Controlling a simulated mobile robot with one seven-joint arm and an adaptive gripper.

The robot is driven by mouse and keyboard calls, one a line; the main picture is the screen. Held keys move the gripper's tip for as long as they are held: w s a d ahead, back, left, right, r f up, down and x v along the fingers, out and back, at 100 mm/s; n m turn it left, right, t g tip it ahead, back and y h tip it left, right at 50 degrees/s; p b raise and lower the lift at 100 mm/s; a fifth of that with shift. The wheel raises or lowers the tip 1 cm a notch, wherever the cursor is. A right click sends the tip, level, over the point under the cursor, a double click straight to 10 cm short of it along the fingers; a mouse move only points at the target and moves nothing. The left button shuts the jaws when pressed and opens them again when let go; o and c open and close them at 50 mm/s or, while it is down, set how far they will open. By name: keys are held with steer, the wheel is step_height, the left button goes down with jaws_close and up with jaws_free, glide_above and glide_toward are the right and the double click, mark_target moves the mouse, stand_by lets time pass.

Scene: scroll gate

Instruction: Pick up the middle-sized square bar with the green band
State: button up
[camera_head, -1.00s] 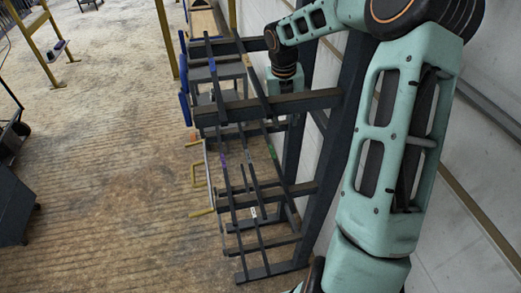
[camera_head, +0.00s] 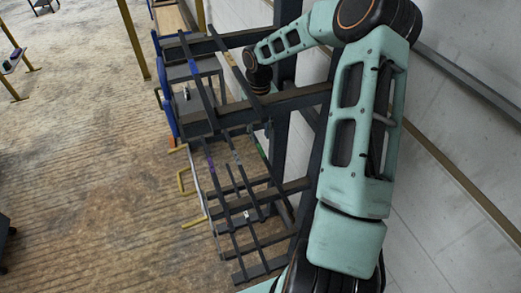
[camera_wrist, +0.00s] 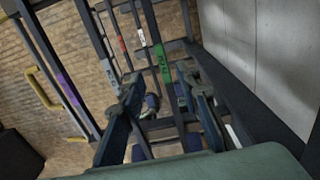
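The bar with the green band (camera_head: 261,151) lies on the dark rack, rightmost of the lower bars in the head view. In the wrist view its green band (camera_wrist: 162,66) shows beyond and between the fingertips of my gripper (camera_wrist: 163,86). The two fingers are apart, with nothing held between them. I cannot tell whether they touch the bar. In the head view my gripper is mostly hidden by the rack's upper beam and my wrist. A bar with a purple band (camera_wrist: 71,90) lies farther left. Bars with red (camera_wrist: 122,45) and white (camera_wrist: 141,38) marks lie between.
The rack's thick upper beam (camera_head: 235,110) crosses near my wrist, and its upright (camera_head: 322,140) stands close to my arm. The wall (camera_head: 450,150) is on the right. Yellow handles (camera_head: 182,181) stick out on the rack's left.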

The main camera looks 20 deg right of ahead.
mark_target(261, 150)
steer(key=f, duration=0.4)
steer(key=f+p, duration=0.1)
steer(key=f, duration=0.1)
steer(key=shift+s+d+f, duration=0.2)
steer(key=shift+s+f, duration=0.05)
steer(key=shift+f, duration=0.05)
jaws_close()
steer(key=shift+r, duration=0.1)
